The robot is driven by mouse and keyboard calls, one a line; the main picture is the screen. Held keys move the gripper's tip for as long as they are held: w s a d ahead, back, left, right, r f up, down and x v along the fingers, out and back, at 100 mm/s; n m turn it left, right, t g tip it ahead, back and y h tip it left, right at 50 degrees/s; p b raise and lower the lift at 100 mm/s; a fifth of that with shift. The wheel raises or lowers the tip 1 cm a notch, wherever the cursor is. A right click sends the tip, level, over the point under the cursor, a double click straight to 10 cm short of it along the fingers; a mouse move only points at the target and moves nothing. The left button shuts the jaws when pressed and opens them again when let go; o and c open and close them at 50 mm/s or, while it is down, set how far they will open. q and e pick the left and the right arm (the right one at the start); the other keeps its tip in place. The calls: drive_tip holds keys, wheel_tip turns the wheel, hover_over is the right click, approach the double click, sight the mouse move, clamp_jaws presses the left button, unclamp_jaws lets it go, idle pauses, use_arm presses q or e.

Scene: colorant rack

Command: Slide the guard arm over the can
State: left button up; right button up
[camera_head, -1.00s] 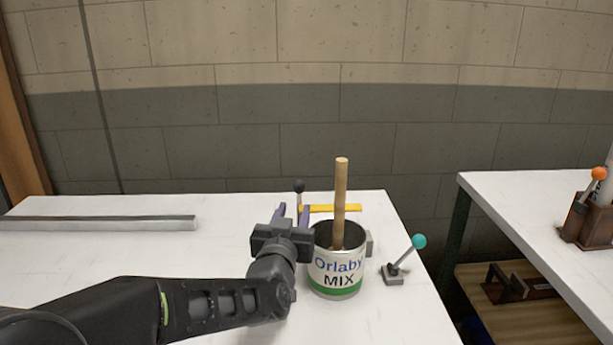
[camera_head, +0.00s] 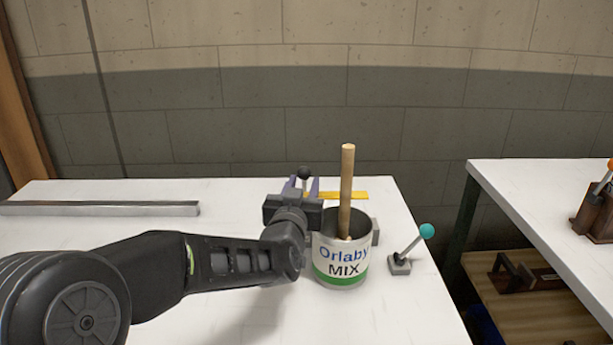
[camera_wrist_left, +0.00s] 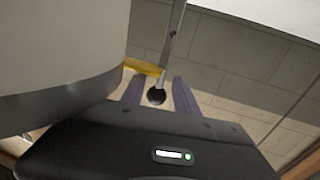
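The white can (camera_head: 341,262) labelled "Orlaby MIX" stands on the white table with a wooden stick (camera_head: 346,190) upright in it. The yellow guard arm (camera_head: 345,195) lies behind the can, reaching right from near a knob; it also shows in the left wrist view (camera_wrist_left: 143,67). The black round knob (camera_head: 304,172) tops a thin post. My left gripper (camera_head: 302,186) is beside the can's left rear, its purple fingers apart. In the left wrist view the knob (camera_wrist_left: 156,96) appears between the fingers, with gaps on both sides. My right gripper is not in view.
A teal-knobbed lever (camera_head: 409,247) stands right of the can. A grey metal bar (camera_head: 100,208) lies at the left rear of the table. A second table (camera_head: 540,195) with an orange-knobbed device stands at the right, across a gap. The left tabletop is largely clear.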

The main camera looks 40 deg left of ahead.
use_arm(q)
drive_tip(key=x, duration=0.4)
drive_tip(key=shift+w+a, duration=0.15)
drive_tip(key=shift+w, duration=0.05)
drive_tip(key=shift+c, duration=0.4)
clamp_jaws()
drive_tip(key=shift+r, duration=0.1)
